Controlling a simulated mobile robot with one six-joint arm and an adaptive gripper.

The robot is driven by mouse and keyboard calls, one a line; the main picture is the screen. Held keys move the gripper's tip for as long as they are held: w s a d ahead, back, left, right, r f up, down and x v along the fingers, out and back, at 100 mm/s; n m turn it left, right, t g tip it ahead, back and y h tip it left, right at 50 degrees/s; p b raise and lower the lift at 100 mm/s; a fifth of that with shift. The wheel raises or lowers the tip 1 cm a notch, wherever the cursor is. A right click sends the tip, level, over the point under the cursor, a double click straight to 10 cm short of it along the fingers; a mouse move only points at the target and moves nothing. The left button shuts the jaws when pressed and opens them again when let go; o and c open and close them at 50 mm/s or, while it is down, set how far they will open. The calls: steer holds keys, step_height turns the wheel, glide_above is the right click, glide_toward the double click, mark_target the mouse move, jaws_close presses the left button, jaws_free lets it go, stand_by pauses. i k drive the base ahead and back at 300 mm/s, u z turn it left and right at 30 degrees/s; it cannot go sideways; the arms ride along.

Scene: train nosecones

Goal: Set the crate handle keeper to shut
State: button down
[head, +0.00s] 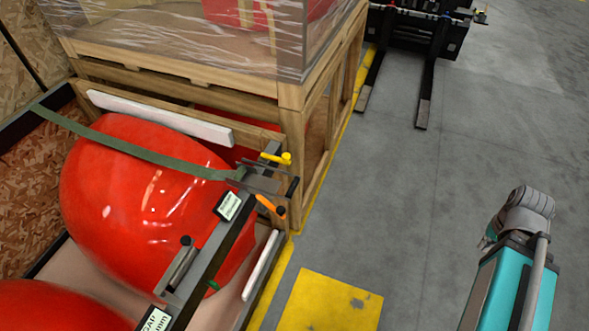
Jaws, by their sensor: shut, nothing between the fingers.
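At the end of the dark metal rail of the crate, in the head view, are small levers. A yellow-handled lever (276,158) points right near the corner of the wooden crate. An orange lever with a dark tip (268,206) sits just below it and slants down to the right. A grey bracket with a black knob (178,264) is further down the rail. I cannot tell which of these is the handle keeper, or its setting. My gripper is not visible. A teal body with a grey rounded part, probably mine, is at the lower right, apart from the levers.
Red nosecones (145,180) lie in the crate under a green strap (130,150). A wooden crate (290,95) with plastic-wrapped load stands behind. Forklift tines (424,95) rest at the back. Grey floor (420,220) is clear, with a yellow patch (330,303).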

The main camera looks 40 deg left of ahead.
mark_target(280, 211)
steer(key=u, duration=3.3)
steer(key=k, duration=0.2)
steer(key=z, duration=0.5)
